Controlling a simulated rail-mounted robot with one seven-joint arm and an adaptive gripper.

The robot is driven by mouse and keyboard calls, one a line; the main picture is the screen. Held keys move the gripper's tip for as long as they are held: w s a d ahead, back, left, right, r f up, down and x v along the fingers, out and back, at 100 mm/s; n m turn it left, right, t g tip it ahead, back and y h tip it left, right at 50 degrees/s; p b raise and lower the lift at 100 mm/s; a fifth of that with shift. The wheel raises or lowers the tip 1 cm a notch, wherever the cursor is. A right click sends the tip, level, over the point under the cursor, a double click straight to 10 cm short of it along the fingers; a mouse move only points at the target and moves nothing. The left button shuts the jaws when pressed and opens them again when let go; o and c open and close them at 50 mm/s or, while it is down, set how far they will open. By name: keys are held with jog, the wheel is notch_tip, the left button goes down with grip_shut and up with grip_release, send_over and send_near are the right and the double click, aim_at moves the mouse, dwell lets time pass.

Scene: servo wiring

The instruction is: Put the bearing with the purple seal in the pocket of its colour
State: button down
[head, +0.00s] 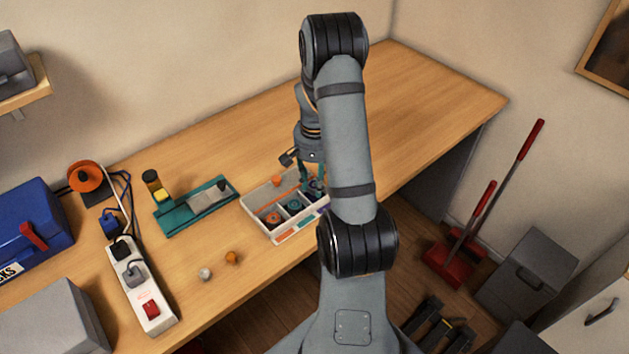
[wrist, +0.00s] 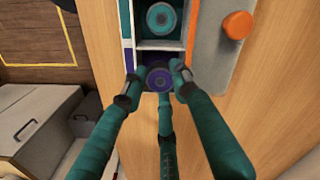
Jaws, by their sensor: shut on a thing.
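The purple-sealed bearing (wrist: 159,78) is between the green fingers of my gripper (wrist: 156,75) in the wrist view. My gripper is shut on it. The bearing is at the end pocket of the white tray (head: 284,238), beside the purple label (wrist: 129,60). I cannot tell whether it rests on the pocket floor. The bearing with the teal seal (wrist: 160,17) sits in the neighbouring pocket. The bearing with the orange seal (head: 270,219) sits in the pocket at the tray's other end. In the head view, my gripper (head: 312,184) reaches down into the tray's right end.
An orange knob (wrist: 238,25) stands on the tray's other strip. A teal fixture (head: 180,219), a power strip (head: 147,295) and two small round parts, orange (head: 232,257) and pale (head: 205,274), are to the left. The bench (head: 430,100) is clear behind my arm.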

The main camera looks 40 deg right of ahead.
jog(key=shift+f+b, duration=0.3)
jog(key=shift+b, duration=0.05)
jog(key=shift+s+a+f+b, duration=0.15)
jog(key=shift+s+f+b, duration=0.1)
jog(key=shift+s+b, duration=0.1)
jog(key=c, duration=1.6)
grip_release()
jog(key=shift+a+f, duration=0.1)
jog(key=shift+c, duration=0.2)
notch_tip(320, 180, up, 13)
jog(key=p, duration=0.1)
jog(key=shift+w+d+r, duration=0.2)
jog(key=shift+w+d, duration=0.05)
jog(key=shift+w, duration=0.1)
